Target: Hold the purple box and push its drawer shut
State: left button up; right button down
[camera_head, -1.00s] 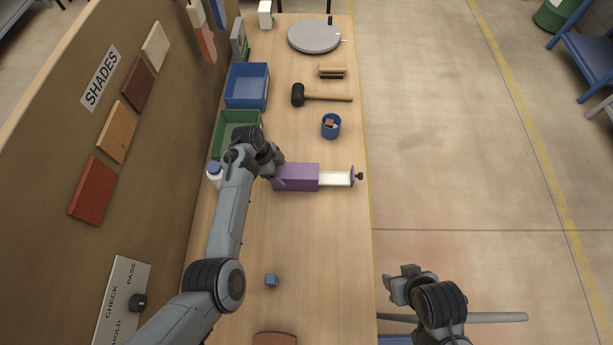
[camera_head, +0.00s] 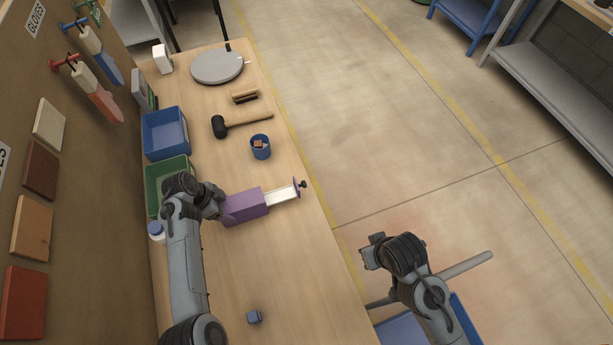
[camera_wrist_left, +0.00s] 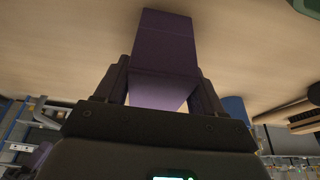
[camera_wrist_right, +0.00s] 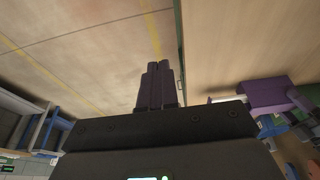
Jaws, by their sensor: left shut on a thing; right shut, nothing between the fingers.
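The purple box (camera_head: 247,205) lies on the bench with its drawer (camera_head: 284,196) pulled out to the right. The drawer shows a white inside, a purple front plate and a dark knob (camera_head: 303,184). My left gripper (camera_head: 217,208) is shut on the box at the end away from the drawer. In the left wrist view the box (camera_wrist_left: 165,48) sits between the two fingers. My right gripper (camera_head: 371,252) is shut and empty, past the bench's right edge and apart from the box. In the right wrist view its fingers (camera_wrist_right: 157,86) are together, with the box (camera_wrist_right: 266,98) off to the right.
A blue cup (camera_head: 260,153), a mallet (camera_head: 219,126) and a brush (camera_head: 244,96) lie beyond the box. A green bin (camera_head: 152,187), a blue bin (camera_head: 147,143) and a white bottle (camera_head: 156,231) stand left. Bench around the drawer is clear.

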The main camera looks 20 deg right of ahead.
jog(key=w+d+f+m+g, duration=0.1)
jog(key=w+d+m, duration=0.2)
jog(key=w+m, duration=0.35)
jog(key=w+d+f+m+g, duration=0.1)
jog(key=w+d+m, duration=0.25)
jog(key=w, duration=0.65)
jog(key=w+a+r+m+g+y, duration=0.1)
jog(key=w+a+r+m+y, duration=0.1)
jog(key=w+r+m, duration=0.3)
jog(key=w+a+r+m+y, duration=0.1)
jog(key=w+a+m+y, duration=0.1)
jog(key=w, duration=0.5)
jog(key=a+f, duration=0.7)
jog(key=f, duration=0.2)
jog(key=shift+w+a+f, duration=0.15)
jog(key=shift+w+a, duration=0.1)
jog(key=shift+a, duration=0.05)
